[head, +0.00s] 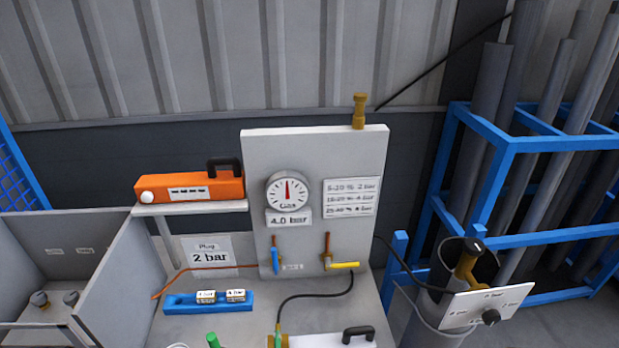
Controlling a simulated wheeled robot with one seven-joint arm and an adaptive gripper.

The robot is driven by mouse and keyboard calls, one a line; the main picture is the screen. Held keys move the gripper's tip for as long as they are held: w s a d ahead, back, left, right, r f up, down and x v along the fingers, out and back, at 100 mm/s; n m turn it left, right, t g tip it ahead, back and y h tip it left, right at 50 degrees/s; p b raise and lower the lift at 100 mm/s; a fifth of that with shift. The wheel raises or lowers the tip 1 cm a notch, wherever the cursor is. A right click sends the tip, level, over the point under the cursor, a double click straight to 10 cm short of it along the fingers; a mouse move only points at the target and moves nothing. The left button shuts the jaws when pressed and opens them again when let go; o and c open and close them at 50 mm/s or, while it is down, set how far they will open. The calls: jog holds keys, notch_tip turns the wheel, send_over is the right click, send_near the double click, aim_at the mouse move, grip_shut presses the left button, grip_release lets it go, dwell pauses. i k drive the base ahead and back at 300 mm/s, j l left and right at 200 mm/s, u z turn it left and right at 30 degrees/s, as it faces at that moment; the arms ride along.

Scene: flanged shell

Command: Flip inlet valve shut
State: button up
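A pale upright panel (258,190) stands at the back of the bench and carries two small valves. The left valve has a blue lever (275,260) that hangs about vertical below a copper pipe. The right valve has a yellow lever (345,265) that lies about horizontal, pointing right from a brass body. A small label (292,267) between them is too small to read, so I cannot tell which valve is the inlet. A round gauge (288,191) above has its needle near upright, with a "4.0 bar" label under it. My gripper is not in view.
A black hose (318,296) runs below the yellow lever to the bench. A blue holder (180,304) with two labelled plugs lies front left. An orange case (190,187) sits on a shelf. A white control plate (485,306) and blue pipe rack (560,145) stand right.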

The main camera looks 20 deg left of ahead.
aim_at(273, 250)
jog(key=u, duration=1.25)
jog(key=i+j+z, duration=0.15)
jog(key=z, duration=0.35)
jog(key=i+j, duration=0.05)
jog(key=i, duration=0.05)
